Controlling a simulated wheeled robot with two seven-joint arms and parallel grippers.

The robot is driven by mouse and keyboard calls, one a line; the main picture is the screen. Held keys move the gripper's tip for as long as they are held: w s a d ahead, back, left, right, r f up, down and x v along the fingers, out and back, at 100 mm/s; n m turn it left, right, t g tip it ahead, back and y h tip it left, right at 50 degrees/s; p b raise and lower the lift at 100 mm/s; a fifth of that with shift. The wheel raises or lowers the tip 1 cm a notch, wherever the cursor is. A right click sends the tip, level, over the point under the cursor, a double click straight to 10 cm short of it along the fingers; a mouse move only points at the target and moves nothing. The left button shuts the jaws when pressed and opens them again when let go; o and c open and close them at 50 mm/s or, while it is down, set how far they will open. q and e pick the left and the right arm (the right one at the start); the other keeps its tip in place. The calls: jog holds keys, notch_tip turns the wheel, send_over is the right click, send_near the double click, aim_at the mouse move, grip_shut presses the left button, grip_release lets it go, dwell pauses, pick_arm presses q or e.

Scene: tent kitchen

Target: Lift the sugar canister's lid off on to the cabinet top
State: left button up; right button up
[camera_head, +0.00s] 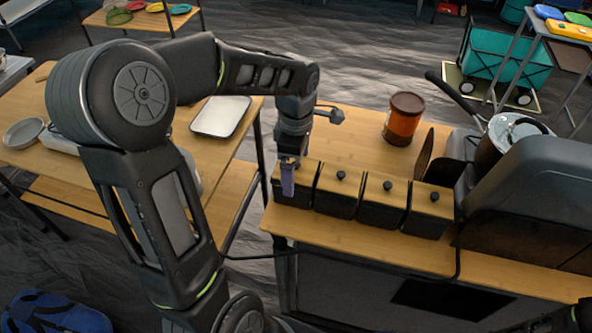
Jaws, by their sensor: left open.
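A row of several black canisters with wooden lids and black knobs stands on the wooden cabinet top (345,140). No labels can be read, so I cannot tell which holds sugar. My left gripper (288,178) points down at the leftmost canister (300,196), in front of part of its lid (309,172). That lid's knob is hidden behind the gripper. The gripper is open; I cannot tell whether it touches the lid. The other lids, such as the second one (328,180), sit on their canisters. My right gripper is out of view.
A brown and orange jar (403,119) stands behind the canisters. A dark grey appliance (525,205) and a metal pot (515,132) fill the right side. The cabinet top is bare behind the left canisters. A table with a white tray (221,116) stands left.

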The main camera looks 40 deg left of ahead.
pick_arm(q)
jog(key=shift+c, duration=0.4)
jog(key=c, duration=1.3)
jog(key=shift+r, duration=0.15)
notch_tip(320, 180, up, 10)
jog(key=shift+f+b, duration=0.1)
jog(key=shift+b, duration=0.5)
